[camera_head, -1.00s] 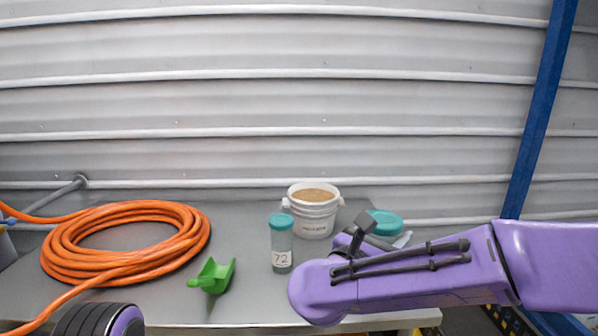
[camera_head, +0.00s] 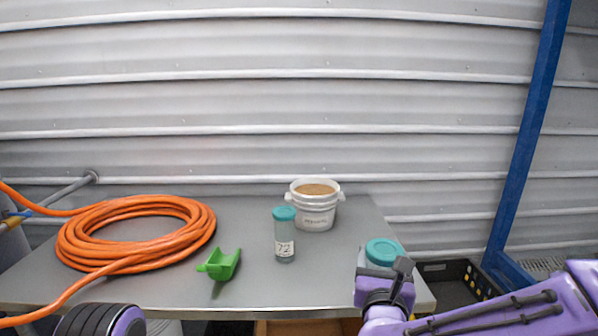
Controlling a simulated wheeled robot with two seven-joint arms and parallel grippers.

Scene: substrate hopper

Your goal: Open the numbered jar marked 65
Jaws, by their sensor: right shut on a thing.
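A jar with a teal lid (camera_head: 383,250) is at the table's front right, and its number does not show. My right gripper (camera_head: 392,268) is shut on this jar, and my wrist hides its lower part. I cannot tell whether the jar touches the table. The lid is on it. A second clear jar (camera_head: 284,236) with a teal lid, marked 72, stands upright near the middle of the table. My left gripper is out of view; only a rounded part of my left arm shows at the bottom left.
A white bucket (camera_head: 314,219) of brown material stands behind jar 72. A green scoop (camera_head: 220,264) lies in front, and an orange hose coil (camera_head: 75,248) fills the left. A black crate (camera_head: 437,269) is beyond the table's right edge. The grey table (camera_head: 330,275) is clear at front centre.

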